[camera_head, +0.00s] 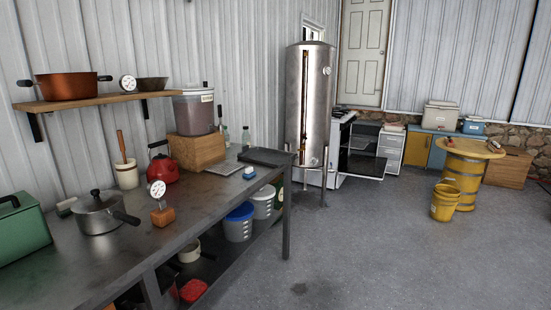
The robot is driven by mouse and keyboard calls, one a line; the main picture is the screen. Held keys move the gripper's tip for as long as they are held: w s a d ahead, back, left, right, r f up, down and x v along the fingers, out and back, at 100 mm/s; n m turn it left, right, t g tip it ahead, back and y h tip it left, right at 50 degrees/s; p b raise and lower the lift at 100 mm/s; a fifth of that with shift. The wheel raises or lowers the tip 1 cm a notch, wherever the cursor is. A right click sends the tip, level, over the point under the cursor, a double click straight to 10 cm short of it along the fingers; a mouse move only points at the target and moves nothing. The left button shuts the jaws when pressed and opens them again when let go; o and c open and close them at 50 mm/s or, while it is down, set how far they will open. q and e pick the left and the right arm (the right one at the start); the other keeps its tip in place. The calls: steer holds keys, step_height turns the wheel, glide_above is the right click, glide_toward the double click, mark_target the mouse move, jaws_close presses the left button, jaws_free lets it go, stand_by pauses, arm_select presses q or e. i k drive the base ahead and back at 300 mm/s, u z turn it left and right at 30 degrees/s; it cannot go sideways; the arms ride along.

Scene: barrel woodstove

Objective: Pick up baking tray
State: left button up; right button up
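A dark, flat, rectangular baking tray (266,157) with a low rim lies at the far right end of the metal workbench (150,240). It lies flat, close to the bench's end. Neither of my grippers shows in the head view.
A light flat item (225,167), a small blue-and-white item (249,172), a wooden box (197,150), a red kettle (162,165) and a lidded pot (100,212) stand on the bench. A steel tank (309,105) rises behind it.

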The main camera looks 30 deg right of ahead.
mark_target(267, 157)
steer(key=z, duration=1.9)
steer(key=i, duration=3.85)
steer(key=u, duration=3.75)
